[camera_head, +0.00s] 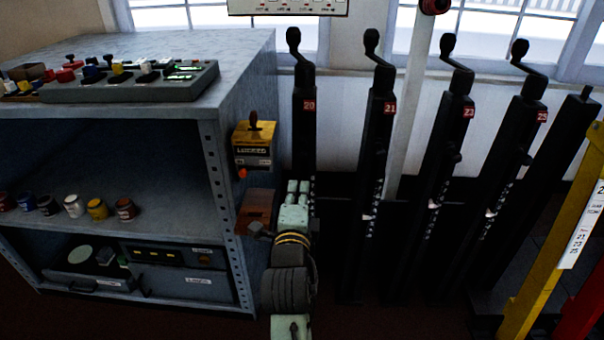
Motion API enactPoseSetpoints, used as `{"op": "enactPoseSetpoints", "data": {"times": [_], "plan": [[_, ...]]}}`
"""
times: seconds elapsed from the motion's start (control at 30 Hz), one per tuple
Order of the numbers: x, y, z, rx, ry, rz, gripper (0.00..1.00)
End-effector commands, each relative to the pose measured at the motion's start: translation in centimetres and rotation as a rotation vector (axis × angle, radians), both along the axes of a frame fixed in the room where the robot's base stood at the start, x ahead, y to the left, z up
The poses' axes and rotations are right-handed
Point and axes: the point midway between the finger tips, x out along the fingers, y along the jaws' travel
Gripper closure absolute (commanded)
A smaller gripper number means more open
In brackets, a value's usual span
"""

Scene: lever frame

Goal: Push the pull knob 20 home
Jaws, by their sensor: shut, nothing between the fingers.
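The lever post marked 20 (303,130) stands upright, black with a crank handle on top and a red number plate. My arm reaches up from the bottom centre, and my pale green gripper (298,187) is shut and empty in front of the lower part of this post. The pull knob 20 cannot be made out; my gripper and arm cover that part of the post. Whether my gripper touches the knob or the post, I cannot tell.
A yellow post (550,250) stands far right.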

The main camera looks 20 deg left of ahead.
Motion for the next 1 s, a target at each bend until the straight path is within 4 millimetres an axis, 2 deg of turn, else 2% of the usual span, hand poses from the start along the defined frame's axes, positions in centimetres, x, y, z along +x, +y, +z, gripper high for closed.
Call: {"op": "enactPoseSetpoints", "data": {"times": [0.03, 0.2, 0.43, 0.63, 1.0], "plan": [[1.3, 0.3, 0.7, 0.0, 0.0, -0.002, 1.0], [4.8, 1.3, 0.7, -0.001, 0.001, -0.002, 1.0], [8.3, 2.4, 0.6, 0.0, 0.001, 0.0, 1.0], [9.6, 2.7, 0.4, 0.0, 0.0, 0.0, 1.0], [9.8, 2.8, 0.3, -0.001, -0.001, 0.0, 1.0]]}}
